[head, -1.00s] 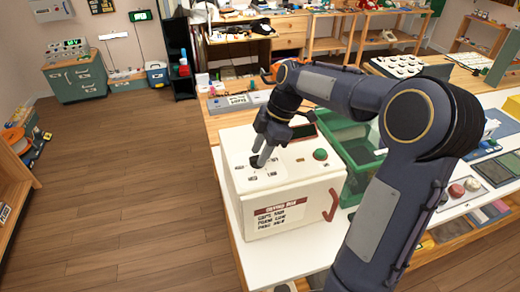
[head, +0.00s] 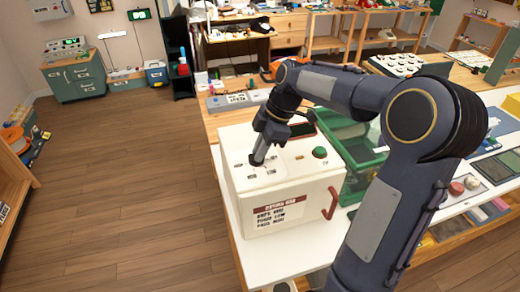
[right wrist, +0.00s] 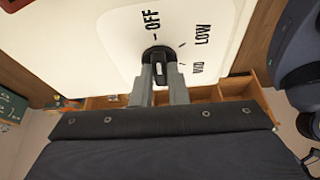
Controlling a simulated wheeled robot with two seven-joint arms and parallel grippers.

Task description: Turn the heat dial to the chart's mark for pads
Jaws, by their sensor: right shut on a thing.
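The white box (head: 240,200) stands on the bench with the heat dial (right wrist: 158,54) on its top panel. The dial is black with a pale line on its grip. OFF, LOW and MID are printed around it in the right wrist view; I cannot tell which mark the line points at. My right gripper (right wrist: 160,72) is shut on the dial, one finger each side; it also shows in the head view (head: 258,158), covering much of the dial. The chart (head: 281,213) is on the box's front; its bottom row seems to begin with PADS, the rest blurred. My left gripper is out of view.
A green button (head: 320,152) sits on the box top, and a red handle (head: 331,204) on its front. A green crate (head: 362,178) stands close at the right. The wooden floor (head: 120,190) at the left is clear.

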